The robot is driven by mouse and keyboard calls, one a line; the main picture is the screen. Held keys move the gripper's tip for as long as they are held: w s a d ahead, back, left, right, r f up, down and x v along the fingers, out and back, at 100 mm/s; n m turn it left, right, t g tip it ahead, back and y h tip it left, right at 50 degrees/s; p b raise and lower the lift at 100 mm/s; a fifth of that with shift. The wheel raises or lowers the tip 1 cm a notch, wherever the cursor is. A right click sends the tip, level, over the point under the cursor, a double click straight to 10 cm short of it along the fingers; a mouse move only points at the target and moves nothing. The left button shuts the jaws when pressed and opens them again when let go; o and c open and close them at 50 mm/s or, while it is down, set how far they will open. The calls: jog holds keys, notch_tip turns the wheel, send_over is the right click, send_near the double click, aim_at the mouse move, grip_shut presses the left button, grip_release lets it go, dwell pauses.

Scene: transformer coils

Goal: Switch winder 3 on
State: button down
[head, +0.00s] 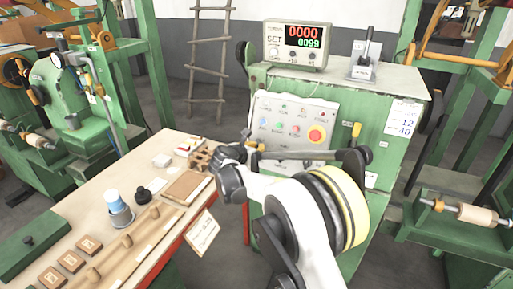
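A green winding machine (385,112) stands in the centre of the head view; I cannot read a winder number on it. A counter box (299,46) on top shows red 0000 and green 0099. A lever with a black handle (367,45) stands upright on a grey plate beside it. The black end of my arm, with my gripper (231,155), is left of and below the panel. Its fingers cannot be made out.
A workbench (82,208) at left holds a blue-topped cup (114,201), wooden blocks and a tray (187,186). More green winders stand at the left (82,125) and right (470,185). A ladder (207,70) leans at the back wall. My arm covers the machine's lower front.

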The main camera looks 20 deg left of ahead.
jog(key=m, duration=0.4)
jog(key=shift+d+f+p, duration=0.1)
jog(key=shift+d+p, duration=0.2)
jog(key=shift+d, duration=0.05)
jog(key=m, duration=0.4)
jog(key=shift+s+d+f+m, duration=0.1)
jog(key=shift+d+f+m, duration=0.15)
jog(key=shift+m, duration=0.15)
jog(key=m, duration=0.4)
jog(key=shift+s+d+f+m, duration=0.1)
jog(key=shift+d+f+m, duration=0.1)
jog(key=shift+m, duration=0.1)
jog(key=shift+s+f+m, duration=0.1)
jog(key=shift+f+m, duration=0.05)
jog(key=shift+m, duration=0.8)
jog(key=shift+f+m, duration=0.1)
jog(key=shift+m, duration=0.85)
jog(key=c, duration=1.5)
grip_release()
